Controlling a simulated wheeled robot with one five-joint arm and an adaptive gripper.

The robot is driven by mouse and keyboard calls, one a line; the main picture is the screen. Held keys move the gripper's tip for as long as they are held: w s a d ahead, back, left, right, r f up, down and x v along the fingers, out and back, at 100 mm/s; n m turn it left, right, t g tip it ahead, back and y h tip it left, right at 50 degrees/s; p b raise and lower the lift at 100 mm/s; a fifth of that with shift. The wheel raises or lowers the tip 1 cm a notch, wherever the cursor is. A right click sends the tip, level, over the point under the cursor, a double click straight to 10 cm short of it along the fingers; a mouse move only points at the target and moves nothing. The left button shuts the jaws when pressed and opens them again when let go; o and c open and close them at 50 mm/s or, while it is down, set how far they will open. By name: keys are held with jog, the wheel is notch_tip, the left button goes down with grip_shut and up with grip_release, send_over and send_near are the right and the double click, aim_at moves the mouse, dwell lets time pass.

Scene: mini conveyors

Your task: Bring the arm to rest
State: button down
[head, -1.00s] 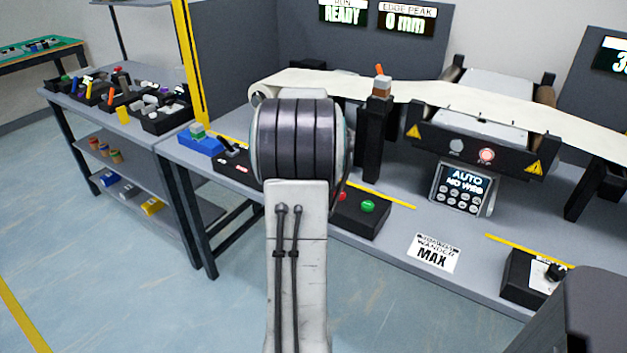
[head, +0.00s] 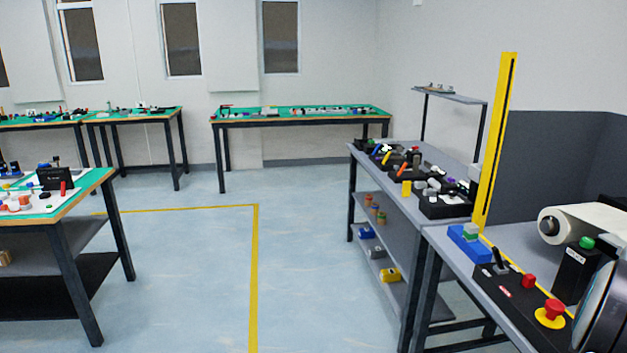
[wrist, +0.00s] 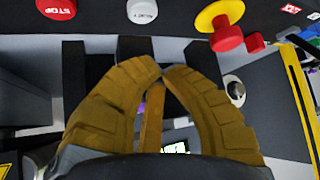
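My gripper (wrist: 160,72) shows in the wrist view as brown, ribbed fingers curving inward. Their tips come together near the middle of the picture, and I see nothing held between them. The gripper itself is out of the head view; only a rounded part of my arm shows at the lower right edge there. In the wrist view, a red stop button (wrist: 57,8), a white button (wrist: 142,10) and a red knob on a yellow base (wrist: 228,36) appear beyond the fingers. I cannot tell how far they are from the fingertips.
The conveyor bench (head: 455,258) stands at right, with an emergency stop (head: 551,313) and a belt roll (head: 590,222). A shelf bench with parts bins (head: 445,205) adjoins it. A green-topped table (head: 92,183) stands left. The floor (head: 190,260) between is clear.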

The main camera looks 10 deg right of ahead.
jog(key=s+a+f+g+y, duration=0.2)
jog(key=s+a+f+y, duration=0.15)
jog(key=a, duration=0.55)
jog(key=s+a+f+g+y, duration=0.1)
jog(key=s+a+f+y, duration=0.2)
jog(key=s+a+f, duration=0.35)
jog(key=a+r+n+p, duration=0.3)
jog(key=a+r, duration=0.3)
jog(key=a, duration=0.5)
jog(key=w+a+r+n+t+p, duration=0.1)
jog(key=a+r+n+p, duration=0.3)
jog(key=a+r, duration=0.3)
jog(key=a+r+n+t+p, duration=0.1)
jog(key=a+r+n+p, duration=0.2)
jog(key=a, duration=1.2)
jog(key=shift+w+a+r+n+y, duration=0.4)
jog(key=shift+r+n, duration=0.7)
jog(key=shift+r, duration=1.05)
jog(key=shift+s+d, duration=0.1)
jog(key=shift+d, duration=0.15)
